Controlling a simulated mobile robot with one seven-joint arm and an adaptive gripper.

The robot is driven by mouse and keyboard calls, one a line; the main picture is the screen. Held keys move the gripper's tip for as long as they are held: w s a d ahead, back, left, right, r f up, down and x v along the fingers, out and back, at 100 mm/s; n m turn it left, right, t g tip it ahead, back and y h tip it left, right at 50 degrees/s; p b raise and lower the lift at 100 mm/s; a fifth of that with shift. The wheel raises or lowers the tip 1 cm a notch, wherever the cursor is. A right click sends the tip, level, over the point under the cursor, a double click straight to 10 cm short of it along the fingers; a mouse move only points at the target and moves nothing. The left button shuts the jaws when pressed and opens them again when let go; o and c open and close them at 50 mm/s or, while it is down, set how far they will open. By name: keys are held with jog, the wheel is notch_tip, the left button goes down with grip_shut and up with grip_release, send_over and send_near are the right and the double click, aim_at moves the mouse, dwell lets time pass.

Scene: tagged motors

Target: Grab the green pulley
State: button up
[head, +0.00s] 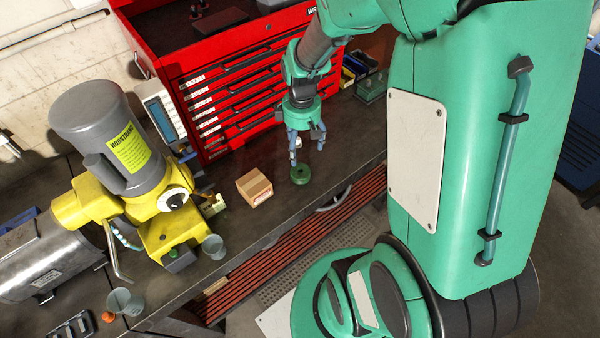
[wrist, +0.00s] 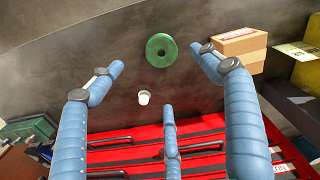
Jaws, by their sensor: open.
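The green pulley (head: 300,174) is a small round disc with a hole in its middle, lying on the dark workbench near its front edge. In the wrist view the pulley (wrist: 161,47) lies flat, beyond the fingertips and roughly between them. My gripper (head: 306,142) points down above the bench, just behind the pulley in the head view. Its blue fingers (wrist: 157,66) are spread wide apart and hold nothing. The fingers and the pulley are apart, with no contact visible.
A cardboard box (head: 254,188) stands just left of the pulley. The red tool chest (head: 240,85) rises behind the gripper. A yellow and grey machine (head: 130,160) stands at left. Bare bench surrounds the pulley.

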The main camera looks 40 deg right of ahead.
jog(key=b, duration=0.1)
send_near(301, 170)
jog(key=shift+s+f, duration=0.1)
jog(key=shift+f, duration=2.45)
jog(key=shift+a+f+b, duration=0.15)
jog(key=shift+f+b, duration=0.5)
jog(key=shift+f, duration=1.95)
jog(key=c, duration=1.9)
jog(key=shift+r, duration=0.2)
